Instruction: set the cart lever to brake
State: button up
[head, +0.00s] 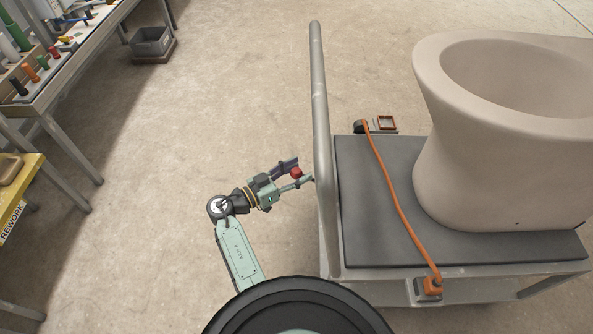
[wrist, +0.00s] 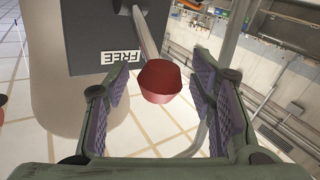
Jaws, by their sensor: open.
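The cart lever's red knob (wrist: 163,82) sits at the end of a thin metal rod in the wrist view. It also shows as a small red spot in the head view (head: 296,173), by the cart's left side. A dark plate (wrist: 100,45) behind the rod bears the label FREE, turned over in the picture; no brake label shows. My gripper (wrist: 165,98) is open, with a finger on each side of the knob and visible gaps between. In the head view my gripper (head: 300,172) is beside the cart's handle rail (head: 320,110).
The cart's grey deck (head: 375,245) carries a large pale ceramic piece (head: 455,160) and an orange strap (head: 395,195). A yellow REWORK table (head: 32,185) and a workbench with colored tools stand at left. The floor between is clear.

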jog(key=shift+c, duration=0.2)
grip_shut()
dwell(0.3)
